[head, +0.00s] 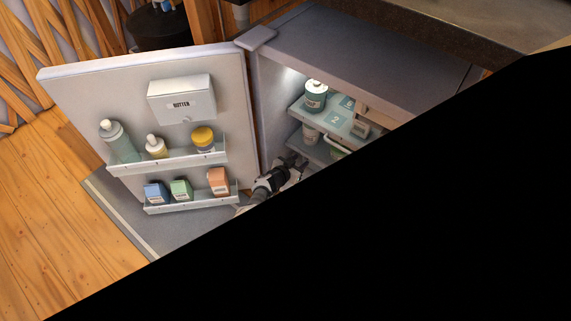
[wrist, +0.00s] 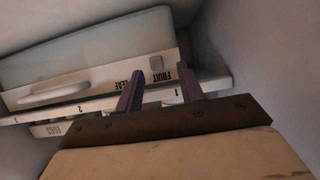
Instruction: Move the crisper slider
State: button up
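The crisper drawer (wrist: 90,62) shows in the wrist view with a pale front, upside down in the picture. Its slider, a small grey square tab (wrist: 156,63), sits on the drawer front near the FRUIT and LEAF lettering. My gripper (wrist: 160,69) is open, its two dark purple fingers apart with nothing held. In the picture the slider lies between the fingertips; I cannot tell whether they touch it. In the head view my gripper (head: 293,165) is at the fridge's lower opening. There the slider is not discernible and a black area covers the lower right.
The fridge door (head: 130,90) stands wide open at left, with bottles, cartons and a butter box (head: 181,100). A shelf (head: 340,122) inside holds a jar (head: 315,95). Pale fridge walls (wrist: 255,60) are close beside the gripper. A numbered strip (wrist: 100,104) runs along the drawer.

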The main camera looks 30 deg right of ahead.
jog(key=p+v, duration=0.8)
jog(key=v, duration=0.3)
jog(key=shift+a+r+p, duration=0.15)
jog(key=shift+a+p, duration=0.1)
jog(key=shift+p, duration=0.15)
